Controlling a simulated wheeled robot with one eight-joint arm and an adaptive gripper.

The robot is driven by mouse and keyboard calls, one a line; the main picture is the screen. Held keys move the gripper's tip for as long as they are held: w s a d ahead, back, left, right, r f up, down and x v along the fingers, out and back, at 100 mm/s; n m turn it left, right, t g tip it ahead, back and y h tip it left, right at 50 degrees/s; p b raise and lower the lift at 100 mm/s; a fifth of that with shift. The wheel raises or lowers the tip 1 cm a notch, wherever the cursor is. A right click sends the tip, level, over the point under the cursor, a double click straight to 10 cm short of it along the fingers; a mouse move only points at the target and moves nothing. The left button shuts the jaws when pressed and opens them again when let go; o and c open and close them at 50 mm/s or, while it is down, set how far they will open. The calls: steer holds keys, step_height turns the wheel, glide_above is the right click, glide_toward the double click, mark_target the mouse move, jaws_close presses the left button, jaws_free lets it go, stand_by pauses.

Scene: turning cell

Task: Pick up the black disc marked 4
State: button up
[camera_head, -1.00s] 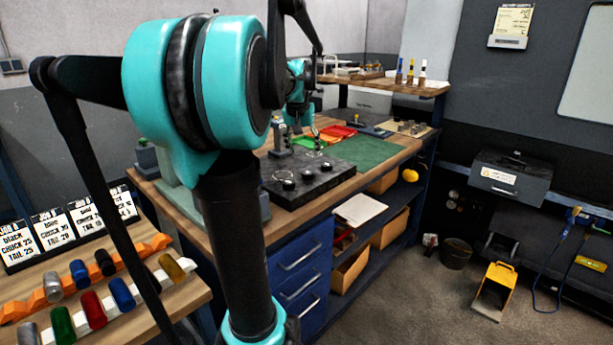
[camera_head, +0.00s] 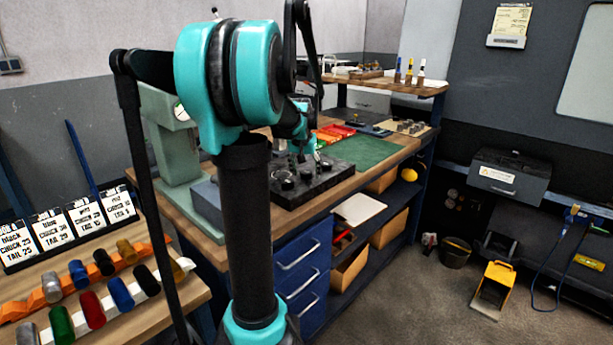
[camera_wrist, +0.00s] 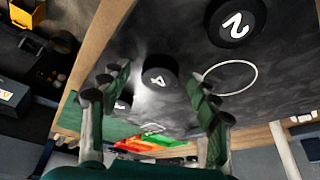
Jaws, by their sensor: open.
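The black disc marked 4 (camera_wrist: 157,77) lies on a dark plate (camera_wrist: 185,120), and in the wrist view it shows between the fingers of my gripper (camera_wrist: 162,88). My gripper is open, one finger on each side of the disc in the picture, with nothing held. I cannot tell the gap to the disc. A disc marked 2 (camera_wrist: 236,22) lies toward the top right. Another disc (camera_wrist: 124,101) is partly hidden behind the left finger. In the head view my gripper (camera_head: 305,157) is over the dark plate (camera_head: 338,180); the numbers are too small to read there.
A white ring outline (camera_wrist: 230,77) marks a bare spot on the plate. A green press-like machine (camera_head: 170,135) stands left of the plate. Coloured cylinders sit on the left table.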

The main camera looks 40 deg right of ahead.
jaws_close()
stand_by(0.4)
